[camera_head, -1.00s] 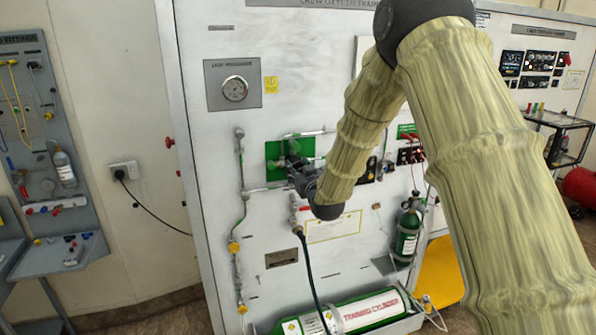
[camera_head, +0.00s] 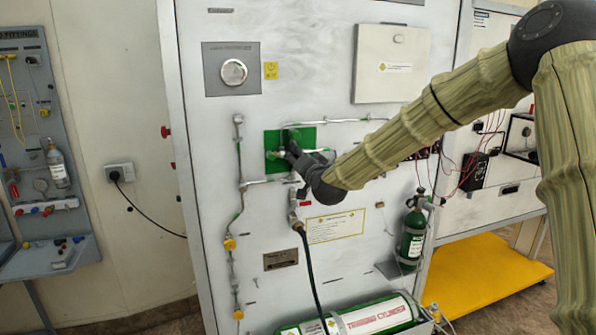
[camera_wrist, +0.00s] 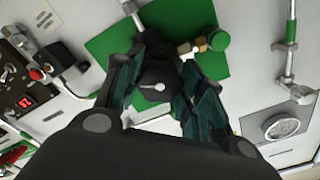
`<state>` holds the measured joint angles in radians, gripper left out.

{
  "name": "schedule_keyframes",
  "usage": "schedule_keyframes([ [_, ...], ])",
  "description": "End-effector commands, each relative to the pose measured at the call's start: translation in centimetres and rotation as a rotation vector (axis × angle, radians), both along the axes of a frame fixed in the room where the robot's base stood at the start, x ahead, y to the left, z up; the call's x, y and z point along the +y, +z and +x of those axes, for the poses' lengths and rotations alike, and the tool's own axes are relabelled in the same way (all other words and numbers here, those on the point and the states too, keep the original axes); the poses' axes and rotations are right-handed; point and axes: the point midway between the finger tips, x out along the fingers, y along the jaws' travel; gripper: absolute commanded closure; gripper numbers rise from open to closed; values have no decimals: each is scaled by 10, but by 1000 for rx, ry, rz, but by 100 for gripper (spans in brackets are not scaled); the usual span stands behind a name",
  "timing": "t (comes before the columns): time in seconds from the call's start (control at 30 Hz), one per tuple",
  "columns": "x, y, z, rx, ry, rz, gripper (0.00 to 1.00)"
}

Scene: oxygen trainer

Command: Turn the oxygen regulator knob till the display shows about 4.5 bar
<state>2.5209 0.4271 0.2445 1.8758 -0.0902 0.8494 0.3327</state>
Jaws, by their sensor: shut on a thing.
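The regulator knob (camera_wrist: 153,90) is black with a pale pointer mark and stands in front of a green panel (camera_wrist: 110,47). In the wrist view my gripper (camera_wrist: 160,76) has one finger on each side of the knob and is shut on it. In the head view my gripper (camera_head: 294,153) is at the green panel (camera_head: 272,141) and hides the knob. The round pressure gauge (camera_head: 233,72) sits above and left of the panel. It also shows in the wrist view (camera_wrist: 282,127). Its reading is too small to make out.
Pipes (camera_head: 238,190) run around the panel, and a black hose (camera_head: 312,270) hangs below. A small green cylinder (camera_head: 412,235) and a large training cylinder (camera_head: 375,318) are lower right. A red digital readout (camera_wrist: 25,102) on a black box is illegible.

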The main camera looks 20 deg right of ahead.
Motion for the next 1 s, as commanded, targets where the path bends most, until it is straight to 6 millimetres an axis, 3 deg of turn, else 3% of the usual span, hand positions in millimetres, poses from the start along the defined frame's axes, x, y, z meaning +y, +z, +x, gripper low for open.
schedule_keyframes([
  [0.43,-2,-2,0,9,-3,299,85],
  [1.0,-1,0,1,12,-3,375,85],
])
